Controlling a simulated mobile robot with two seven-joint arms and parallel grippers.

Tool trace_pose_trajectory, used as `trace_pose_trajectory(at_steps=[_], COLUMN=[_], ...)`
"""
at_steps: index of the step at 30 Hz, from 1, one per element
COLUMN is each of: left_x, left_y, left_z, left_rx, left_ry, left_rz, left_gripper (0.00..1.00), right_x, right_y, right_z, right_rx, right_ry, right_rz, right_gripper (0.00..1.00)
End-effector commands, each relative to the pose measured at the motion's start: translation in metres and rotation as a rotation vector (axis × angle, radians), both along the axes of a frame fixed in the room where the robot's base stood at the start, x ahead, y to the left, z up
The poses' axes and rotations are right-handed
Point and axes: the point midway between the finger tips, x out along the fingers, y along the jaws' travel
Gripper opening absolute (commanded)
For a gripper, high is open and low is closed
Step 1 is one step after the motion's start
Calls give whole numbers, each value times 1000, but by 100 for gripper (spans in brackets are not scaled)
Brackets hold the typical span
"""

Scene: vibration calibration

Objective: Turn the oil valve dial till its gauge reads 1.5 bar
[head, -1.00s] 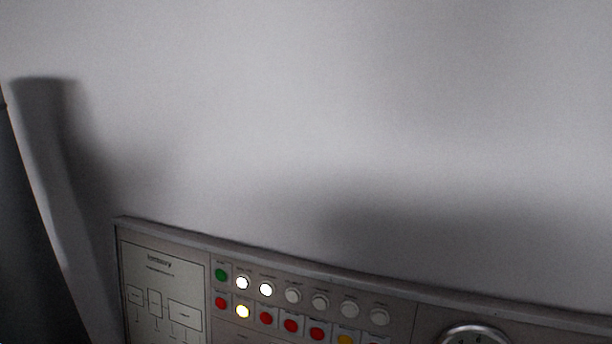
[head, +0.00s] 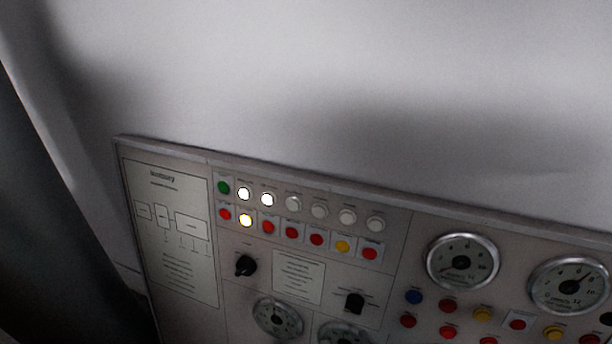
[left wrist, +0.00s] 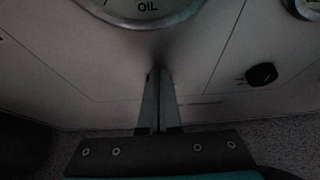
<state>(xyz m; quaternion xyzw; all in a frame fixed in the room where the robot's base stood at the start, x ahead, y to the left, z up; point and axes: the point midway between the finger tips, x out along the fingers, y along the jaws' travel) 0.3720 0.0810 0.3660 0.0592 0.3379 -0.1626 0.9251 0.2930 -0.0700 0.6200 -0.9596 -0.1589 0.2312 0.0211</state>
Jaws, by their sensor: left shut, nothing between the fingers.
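In the left wrist view my left gripper (left wrist: 160,78) is shut and empty, its fingers pointing at the grey panel just below a round gauge marked OIL (left wrist: 146,8). Only the bottom of that gauge shows, so its needle and reading are hidden. A black knob (left wrist: 262,74) sits on the panel to the right of the fingers, apart from them; I cannot tell whether it is the oil valve dial. The head view shows the control panel (head: 235,240), but neither gripper. I cannot tell which gauge there is the oil one.
The panel carries lamps and buttons (head: 317,239), black knobs (head: 246,265) (head: 355,303) and round gauges (head: 462,262) (head: 568,286) (head: 278,318). Part of another dial (left wrist: 305,6) shows at the wrist view's upper right. A plain pale wall (head: 330,70) rises behind the panel.

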Motion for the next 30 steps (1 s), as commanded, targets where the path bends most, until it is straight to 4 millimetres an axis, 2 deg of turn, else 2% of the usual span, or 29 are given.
trace_pose_trajectory(at_steps=[11,20,23,30], left_x=[0,1,-4,-30], left_y=[-1,-1,0,10], left_z=[0,9,9,15], left_rx=[0,1,1,1], left_ry=[0,-1,1,2], left_rz=[0,-1,-1,-1], left_gripper=[0,0,0,0], right_x=[0,0,0,0], right_y=[0,0,0,0], right_z=[0,9,10,15], right_rx=[-1,-1,-1,-1], right_ry=[2,2,2,2], right_rz=[-1,-1,-1,-1], right_gripper=[69,69,69,69])
